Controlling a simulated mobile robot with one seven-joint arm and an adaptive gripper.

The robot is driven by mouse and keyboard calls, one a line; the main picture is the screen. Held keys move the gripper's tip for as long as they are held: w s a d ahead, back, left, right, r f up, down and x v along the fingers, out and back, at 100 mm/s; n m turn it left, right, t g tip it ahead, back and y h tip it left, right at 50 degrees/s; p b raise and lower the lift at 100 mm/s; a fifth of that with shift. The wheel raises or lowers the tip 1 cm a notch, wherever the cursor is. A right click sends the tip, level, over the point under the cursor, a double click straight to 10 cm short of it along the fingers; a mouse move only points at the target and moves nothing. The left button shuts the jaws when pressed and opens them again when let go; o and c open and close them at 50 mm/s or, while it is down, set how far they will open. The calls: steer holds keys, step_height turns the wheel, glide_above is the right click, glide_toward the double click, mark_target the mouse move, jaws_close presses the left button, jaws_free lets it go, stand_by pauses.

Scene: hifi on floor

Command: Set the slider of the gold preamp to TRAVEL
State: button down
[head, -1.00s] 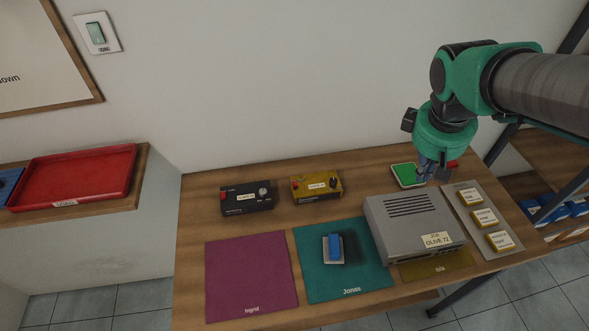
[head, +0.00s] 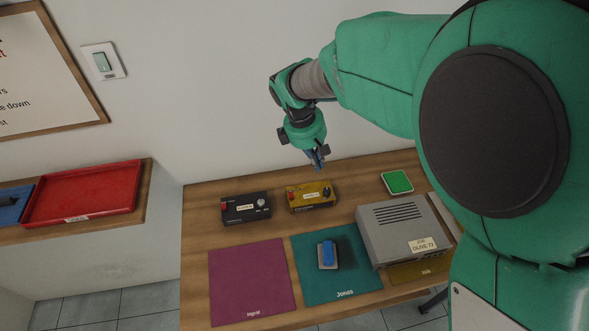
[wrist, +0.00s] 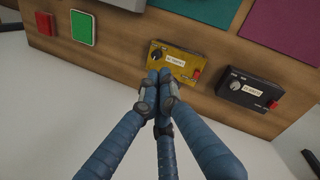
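The gold preamp (head: 312,198) stands at the back of the wooden table. It has a pale label, a dark knob (head: 327,192) and a red part (head: 291,194) at opposite ends. In the wrist view the gold preamp (wrist: 175,62) lies just beyond my fingertips, with its dark knob and red part visible. The slider's position and the label text are too small to read. My gripper (head: 318,165) hangs above and behind the preamp, apart from it. In the wrist view the gripper (wrist: 164,78) has its fingertips together with nothing between them.
A black device (head: 246,208) stands left of the gold preamp. A green-topped pad (head: 397,182) and a grey box (head: 400,232) are to the right. The wall is close behind.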

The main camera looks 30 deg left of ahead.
mark_target(291, 195)
steer(key=s+a+f+n+p, duration=0.2)
steer(key=s+a+f+n, duration=0.1)
steer(key=a, duration=0.5)
steer(key=s+a+f+n+t+h+p, duration=0.1)
steer(key=s+a+f+n+p, duration=0.2)
steer(key=s+a+f, duration=0.3)
steer(key=a+f, duration=0.1)
steer(key=a, duration=0.1)
steer(key=shift+s+a+f, duration=0.15)
steer(key=shift+s+a, duration=0.15)
steer(key=p+x, duration=0.1)
steer(key=x, duration=0.8)
steer(key=shift+d+f+p, duration=0.1)
steer(key=shift+p, duration=0.2)
steer(key=shift+w+d+f+p, duration=0.15)
steer(key=shift+w+d+p, duration=0.05)
steer(key=shift+w+d, duration=0.35)
steer(key=shift+w+d+f+p, duration=0.15)
steer(key=shift+w+d+f, duration=0.05)
steer(key=shift+w+d, duration=0.75)
